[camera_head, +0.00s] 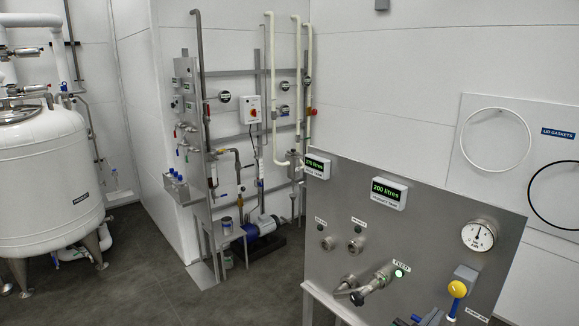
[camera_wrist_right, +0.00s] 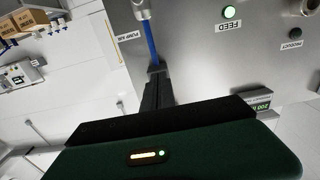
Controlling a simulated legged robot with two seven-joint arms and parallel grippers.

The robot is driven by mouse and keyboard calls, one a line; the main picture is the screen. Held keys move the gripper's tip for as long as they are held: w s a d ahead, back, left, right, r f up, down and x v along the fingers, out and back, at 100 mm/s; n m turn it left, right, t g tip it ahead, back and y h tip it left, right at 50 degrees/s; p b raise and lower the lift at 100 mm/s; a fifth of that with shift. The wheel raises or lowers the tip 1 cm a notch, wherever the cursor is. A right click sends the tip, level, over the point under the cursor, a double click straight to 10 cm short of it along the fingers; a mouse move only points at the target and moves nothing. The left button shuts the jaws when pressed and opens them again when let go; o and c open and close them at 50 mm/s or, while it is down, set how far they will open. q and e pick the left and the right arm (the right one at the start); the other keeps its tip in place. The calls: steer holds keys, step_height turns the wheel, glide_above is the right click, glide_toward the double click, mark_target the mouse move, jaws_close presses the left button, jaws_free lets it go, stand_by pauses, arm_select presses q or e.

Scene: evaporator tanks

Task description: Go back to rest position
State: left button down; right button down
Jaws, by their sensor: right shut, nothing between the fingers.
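My right gripper (camera_head: 428,319) shows only in part at the bottom edge of the head view, below and left of the yellow knob (camera_head: 457,289) on the steel panel (camera_head: 335,208). In the right wrist view its dark fingers (camera_wrist_right: 156,88) are together with nothing between them. A blue tube (camera_wrist_right: 151,48) shows just beyond the fingertips, below a metal fitting; whether they touch it I cannot tell. My left gripper is in neither view.
The panel carries a lit green FEED button (camera_head: 399,273), a hose fitting (camera_head: 372,285), a pressure gauge (camera_head: 478,235) and a "200 litres" display (camera_head: 389,192). A white tank (camera_head: 45,165) stands at left. Open grey floor (camera_head: 150,275) lies between tank and panel.

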steer(key=shift+a, duration=0.15)
steer(key=s+a+f+n+g+y+b, duration=0.2)
steer(key=s+a+f+n+y, duration=0.1)
steer(key=a+f+y, duration=0.4)
steer(key=s+a+f+n+g+y+b, duration=0.1)
steer(key=s+a+f+n+y+b, duration=0.2)
steer(key=a+f+y, duration=0.35)
steer(key=s+f+n+g, duration=0.2)
steer(key=s+f+g, duration=0.1)
steer(key=s, duration=0.5)
steer(key=s+f+n+g+b, duration=0.1)
steer(key=s+f+g, duration=0.2)
steer(key=s, duration=0.6)
steer(key=shift+f+n, duration=0.4)
